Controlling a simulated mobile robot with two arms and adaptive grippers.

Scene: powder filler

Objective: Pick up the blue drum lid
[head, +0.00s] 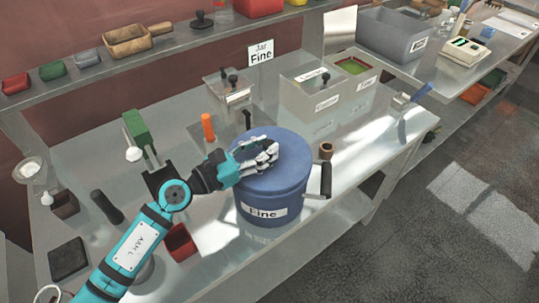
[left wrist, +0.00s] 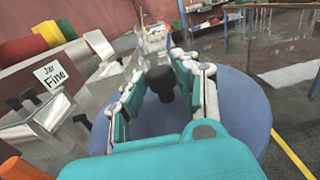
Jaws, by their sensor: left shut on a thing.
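The blue drum (head: 283,199) labelled "Fine" stands upright on the metal bench, with a black handle at its right side. The round blue drum lid (head: 291,168) is on top of it, with no clear gap between them. My left gripper (head: 266,153) reaches over the lid from the left and is shut on it. In the left wrist view the lid (left wrist: 243,105) spreads below the fingers, and its black knob (left wrist: 161,83) is between them. The gripper partly hides the knob in the head view. My right gripper is not in view.
An orange-topped item (head: 208,127) stands just behind my left wrist. Metal bins (head: 310,97) with labels stand behind the drum, near a "Jar Fine" sign (head: 261,52). A small brown cup (head: 326,150) is right of the drum. A red tray (head: 180,243) lies beside my arm.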

